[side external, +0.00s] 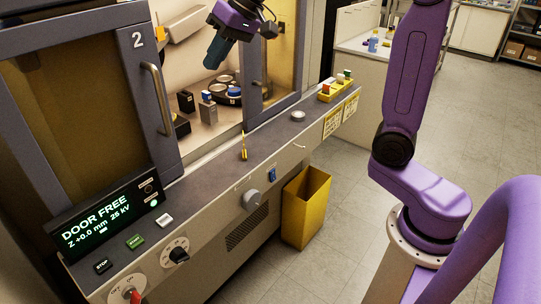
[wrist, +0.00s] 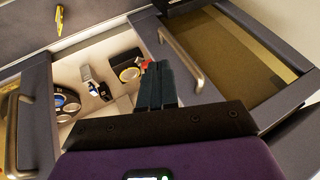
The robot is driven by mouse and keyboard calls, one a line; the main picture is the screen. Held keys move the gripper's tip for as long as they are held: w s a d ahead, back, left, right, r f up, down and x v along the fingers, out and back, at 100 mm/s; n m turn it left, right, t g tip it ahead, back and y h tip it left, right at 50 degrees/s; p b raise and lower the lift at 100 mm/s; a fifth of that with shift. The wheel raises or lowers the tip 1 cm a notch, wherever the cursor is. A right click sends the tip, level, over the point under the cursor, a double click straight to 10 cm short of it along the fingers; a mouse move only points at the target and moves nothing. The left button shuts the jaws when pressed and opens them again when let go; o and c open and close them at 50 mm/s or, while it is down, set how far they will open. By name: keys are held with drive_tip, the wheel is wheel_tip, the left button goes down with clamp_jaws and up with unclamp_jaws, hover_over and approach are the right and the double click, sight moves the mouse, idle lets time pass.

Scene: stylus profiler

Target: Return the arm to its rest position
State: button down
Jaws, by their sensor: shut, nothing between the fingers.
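My gripper (side external: 213,62) is in front of the open doorway of the profiler cabinet, high in the side external view, with its dark fingers pointing down. In the wrist view the fingers (wrist: 155,82) are together and hold nothing. Below them in the side external view, inside the chamber, are a round stage with discs (side external: 228,88) and several small blocks, one of them grey (side external: 208,111). I cannot tell how far the fingers reach into the chamber. My arm's rest position is not marked in these frames.
The left door (side external: 125,95) with its handle and the right door panel (side external: 275,70) frame the opening. The front ledge carries a yellow item (side external: 243,148), a round metal piece (side external: 298,115) and a yellow tray (side external: 335,90). A yellow bin (side external: 306,207) stands on otherwise open floor.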

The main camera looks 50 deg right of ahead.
drive_tip(key=s+d+f+n+g+h, duration=0.1)
drive_tip(key=s+f+n, duration=0.3)
drive_tip(key=s, duration=0.6)
drive_tip(key=s+d+f+n+g+h, duration=0.1)
drive_tip(key=s+f+n, duration=0.3)
drive_tip(key=s+f, duration=0.4)
drive_tip(key=s+d+f+n+g+h, duration=0.1)
drive_tip(key=s+f+n, duration=0.3)
drive_tip(key=s, duration=1)
drive_tip(key=shift+d+f+g+h, duration=0.3)
drive_tip(key=shift+f+g+h, duration=0.4)
drive_tip(key=shift+f+g, duration=0.15)
